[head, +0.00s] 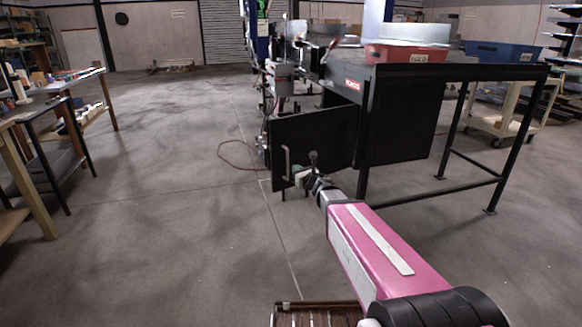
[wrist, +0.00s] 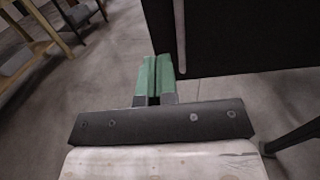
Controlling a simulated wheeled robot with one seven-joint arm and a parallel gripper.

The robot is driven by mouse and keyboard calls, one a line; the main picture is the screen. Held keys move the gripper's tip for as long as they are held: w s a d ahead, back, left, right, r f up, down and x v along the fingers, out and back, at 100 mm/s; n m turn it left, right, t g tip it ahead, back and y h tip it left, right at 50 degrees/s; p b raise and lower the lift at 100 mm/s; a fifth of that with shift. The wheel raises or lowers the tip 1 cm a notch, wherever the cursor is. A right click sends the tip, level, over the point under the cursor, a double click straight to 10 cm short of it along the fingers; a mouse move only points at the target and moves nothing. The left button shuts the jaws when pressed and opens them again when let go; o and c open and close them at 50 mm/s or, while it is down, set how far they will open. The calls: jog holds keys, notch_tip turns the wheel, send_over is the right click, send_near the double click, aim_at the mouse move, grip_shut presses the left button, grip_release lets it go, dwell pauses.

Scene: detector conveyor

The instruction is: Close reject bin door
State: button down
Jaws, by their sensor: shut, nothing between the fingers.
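The black reject bin door (head: 318,138) stands open, swung out from the side of the black conveyor table. Its pale vertical handle (head: 286,163) is near the door's free left edge. The door fills the upper right of the wrist view (wrist: 250,35), with the handle (wrist: 180,35) hanging along its left part. My gripper (head: 299,172) is just in front of the door's lower left part, close to the handle. In the wrist view its green fingers (wrist: 158,75) are together and empty, pointing just left of the handle. I cannot tell whether they touch the door.
The table frame (head: 364,140) stands right of the door, with a red bin (head: 390,55) and a blue bin (head: 500,52) on top. A workbench (head: 60,90) stands at the left. The floor between is open, with a red cable (head: 235,160) lying left of the door.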

aim_at(278, 156)
jog(key=x, duration=1.3)
jog(key=shift+w, duration=0.2)
jog(key=shift+w+a, duration=0.1)
jog(key=shift+w, duration=0.05)
